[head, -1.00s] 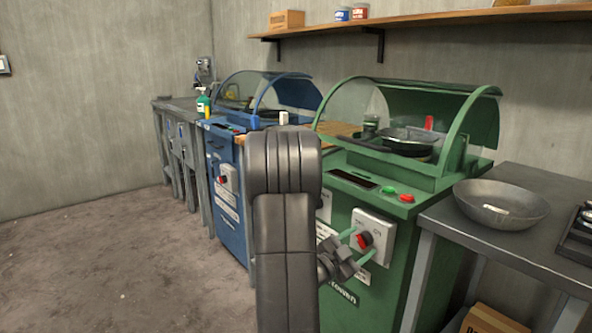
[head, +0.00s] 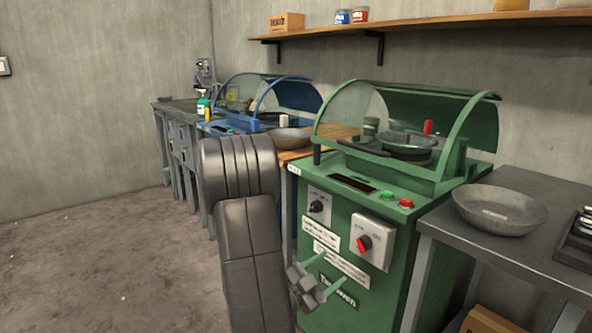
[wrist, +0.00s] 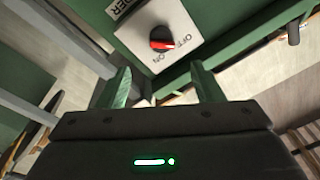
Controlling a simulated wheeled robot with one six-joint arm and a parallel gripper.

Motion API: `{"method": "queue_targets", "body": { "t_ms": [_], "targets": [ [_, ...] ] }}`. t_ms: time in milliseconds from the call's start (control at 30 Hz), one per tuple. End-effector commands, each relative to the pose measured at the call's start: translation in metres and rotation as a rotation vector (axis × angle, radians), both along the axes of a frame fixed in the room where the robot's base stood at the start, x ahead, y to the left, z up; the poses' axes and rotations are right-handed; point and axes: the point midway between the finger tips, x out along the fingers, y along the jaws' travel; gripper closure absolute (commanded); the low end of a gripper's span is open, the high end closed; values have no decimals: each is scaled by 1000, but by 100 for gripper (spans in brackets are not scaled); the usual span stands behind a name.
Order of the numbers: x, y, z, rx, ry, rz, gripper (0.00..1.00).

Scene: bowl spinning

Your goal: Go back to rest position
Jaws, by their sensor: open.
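My gripper (head: 318,277) is open and empty in front of the green machine (head: 325,235), low and to the left of its red-knobbed switch (head: 364,243). In the wrist view the two green fingers of my gripper (wrist: 160,85) are spread apart. The red knob (wrist: 162,40) on its white plate shows beyond them, with a gap between, and the fingers do not touch it. The knob's plate bears ON and OFF marks.
A bowl (head: 500,210) sits on the dark metal table (head: 545,190) at right. The blue machine (head: 232,122) and another bowl (head: 288,138) stand behind my arm. A shelf (head: 440,20) runs along the wall. Open floor (head: 100,260) lies at left.

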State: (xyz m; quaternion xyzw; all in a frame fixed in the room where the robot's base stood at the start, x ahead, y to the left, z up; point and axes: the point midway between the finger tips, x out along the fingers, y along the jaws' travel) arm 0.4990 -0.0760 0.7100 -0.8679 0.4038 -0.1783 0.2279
Motion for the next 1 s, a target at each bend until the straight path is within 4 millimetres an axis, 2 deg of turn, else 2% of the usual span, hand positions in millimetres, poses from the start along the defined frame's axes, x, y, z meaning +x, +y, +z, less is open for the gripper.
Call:
{"method": "queue_targets", "body": {
  "t_ms": [167,467,1000],
  "targets": [
    [-16,21,-3,0,3,3,40],
    [11,-15,2,1,-3,-4,40],
    [72,-92,15,5,-14,-1,40]
  ]
}}
